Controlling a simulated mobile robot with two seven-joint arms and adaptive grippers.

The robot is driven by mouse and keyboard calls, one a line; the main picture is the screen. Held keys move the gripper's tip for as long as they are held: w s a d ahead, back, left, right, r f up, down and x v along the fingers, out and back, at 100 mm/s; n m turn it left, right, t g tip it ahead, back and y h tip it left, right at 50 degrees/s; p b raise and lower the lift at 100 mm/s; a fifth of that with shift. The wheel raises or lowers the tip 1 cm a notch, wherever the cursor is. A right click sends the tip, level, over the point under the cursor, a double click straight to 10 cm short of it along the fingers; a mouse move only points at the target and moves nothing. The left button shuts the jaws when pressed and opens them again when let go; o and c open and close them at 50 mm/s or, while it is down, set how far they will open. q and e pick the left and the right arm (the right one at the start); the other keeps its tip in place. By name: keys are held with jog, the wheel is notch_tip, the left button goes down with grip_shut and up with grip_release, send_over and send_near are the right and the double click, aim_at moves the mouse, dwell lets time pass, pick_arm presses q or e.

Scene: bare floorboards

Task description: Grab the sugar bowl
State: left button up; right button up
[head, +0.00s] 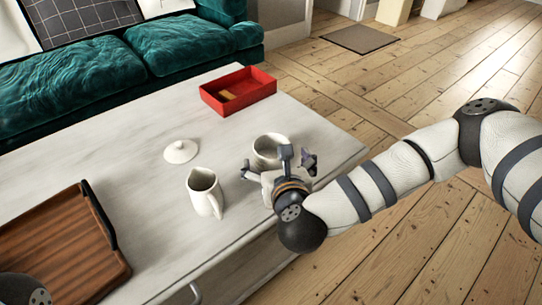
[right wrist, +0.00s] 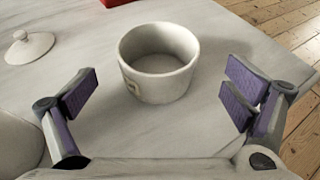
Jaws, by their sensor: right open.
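The sugar bowl (head: 268,147) is a white, round, open bowl standing upright on the pale table; my right gripper partly hides it in the head view. In the right wrist view the sugar bowl (right wrist: 159,62) sits ahead of and between the open fingers, apart from both. My right gripper (head: 283,163) is open and empty at the near side of the bowl; its purple-padded fingers also show in the right wrist view (right wrist: 160,97). A white lid (head: 180,151) with a knob lies on the table to the left of the bowl. My left gripper is not in view.
A white pitcher (head: 204,192) stands close to the left of my right gripper. A red tray (head: 238,91) lies behind the bowl. A brown wooden tray (head: 62,245) fills the left front. The table (head: 140,115) ends just right of the bowl. A green sofa (head: 95,80) stands behind.

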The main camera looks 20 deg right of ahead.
aim_at(273, 152)
jog(key=x, duration=0.1)
jog(key=b+x, duration=0.1)
jog(key=x, duration=0.1)
jog(key=r+x, duration=0.1)
jog(key=x, duration=0.1)
jog(key=shift+w+f, duration=0.15)
jog(key=shift+w, duration=0.25)
jog(key=c, duration=1.4)
jog(key=shift+o, duration=0.2)
